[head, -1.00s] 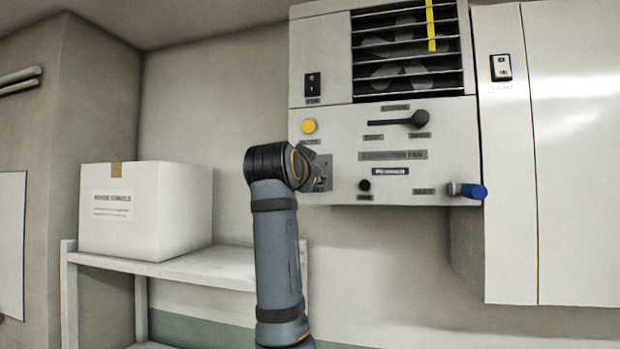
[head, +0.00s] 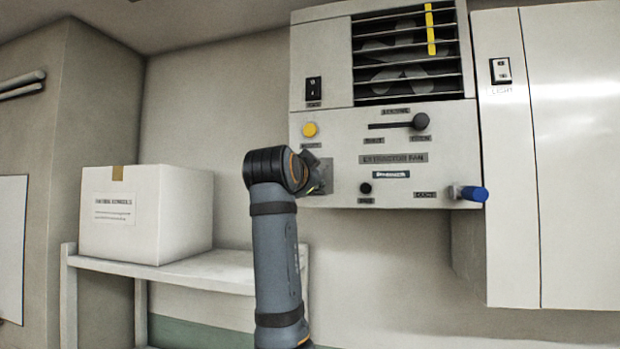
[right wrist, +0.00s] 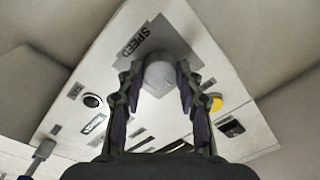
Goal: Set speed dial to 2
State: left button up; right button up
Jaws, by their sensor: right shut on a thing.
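The speed dial (right wrist: 159,77) is a round grey-white knob on the fan panel, beside the dark "SPEED" label (right wrist: 139,43) in the right wrist view. My right gripper (right wrist: 157,84) has one finger on each side of the knob and is shut on it. The dial's pointer and numbers cannot be made out. In the head view my right gripper (head: 318,174) is at the left part of the extractor fan panel (head: 400,150), and my wrist hides the dial there. My left gripper is not in view.
Around the dial are a yellow button (head: 310,129), a black-knobbed slider (head: 420,121), a small black knob (head: 365,188) and a blue-ended handle (head: 474,193). A white cabinet (head: 580,160) is at right. A white box (head: 145,213) stands on a shelf (head: 215,272) at left.

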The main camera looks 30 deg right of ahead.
jog(key=o, duration=1.1)
jog(key=shift+s, duration=0.1)
jog(key=shift+o, duration=0.2)
jog(key=shift+s+a, duration=0.1)
jog(key=shift+a, duration=0.05)
jog(key=v, duration=1.1)
jog(key=shift+s+a, duration=0.25)
jog(key=shift+a, duration=0.05)
